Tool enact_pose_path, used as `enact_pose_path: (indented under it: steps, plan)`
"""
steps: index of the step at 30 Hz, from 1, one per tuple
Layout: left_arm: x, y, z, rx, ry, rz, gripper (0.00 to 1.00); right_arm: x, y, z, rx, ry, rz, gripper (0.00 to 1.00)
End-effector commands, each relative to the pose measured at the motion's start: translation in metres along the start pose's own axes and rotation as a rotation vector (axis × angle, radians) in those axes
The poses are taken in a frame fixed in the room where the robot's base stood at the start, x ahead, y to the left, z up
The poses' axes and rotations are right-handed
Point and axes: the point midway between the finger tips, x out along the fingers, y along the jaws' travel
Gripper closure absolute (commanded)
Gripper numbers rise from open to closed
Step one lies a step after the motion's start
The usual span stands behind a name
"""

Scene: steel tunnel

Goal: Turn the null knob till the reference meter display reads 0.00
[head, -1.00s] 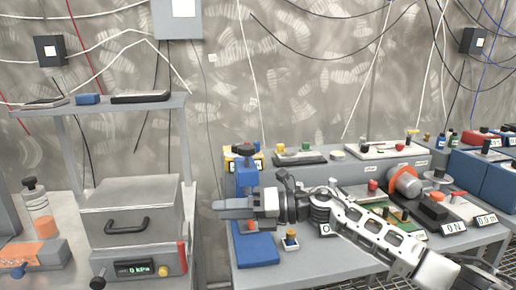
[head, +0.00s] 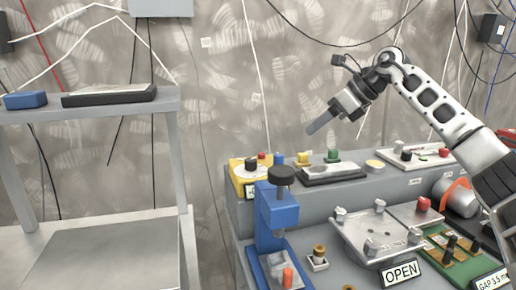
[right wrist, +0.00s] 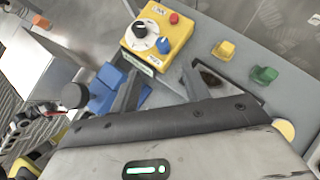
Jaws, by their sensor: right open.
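A yellow box (head: 246,178) stands at the left end of the raised grey shelf. In the right wrist view the yellow box (right wrist: 181,38) carries a black knob (right wrist: 145,36) on a white dial, a red button (right wrist: 174,18) and a blue knob (right wrist: 165,45). Its lettering is too small to read, so I cannot tell whether the black knob is the null knob. I cannot make out a reference meter reading. My right gripper (head: 316,126) is open and empty, raised above the shelf. In its wrist view its fingers (right wrist: 160,88) are apart, short of the yellow box.
A blue press-like stand (head: 270,215) with a black knob rises in front of the yellow box. A yellow knob (head: 302,158) and a green knob (head: 333,155) stand to its right. A metal plate (head: 370,238) and an OPEN sign (head: 400,273) lie lower on the bench.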

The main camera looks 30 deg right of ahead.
Motion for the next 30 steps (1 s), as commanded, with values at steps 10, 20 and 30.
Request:
enact_pose_path:
  steps: [10, 20, 30]
  plan:
    - [-0.004, 0.002, 0.01, -0.011, -0.02, 0.003, 0.64, 0.032, -0.004, -0.003, 0.001, 0.011, -0.01, 0.54]
    - [-0.005, 0.002, 0.011, -0.01, -0.025, 0.002, 0.64, 0.105, -0.004, -0.003, 0.001, 0.008, -0.009, 0.54]
    - [-0.003, 0.001, 0.005, -0.003, -0.015, 0.0, 0.64, 0.149, -0.005, -0.003, 0.001, 0.006, -0.011, 0.54]
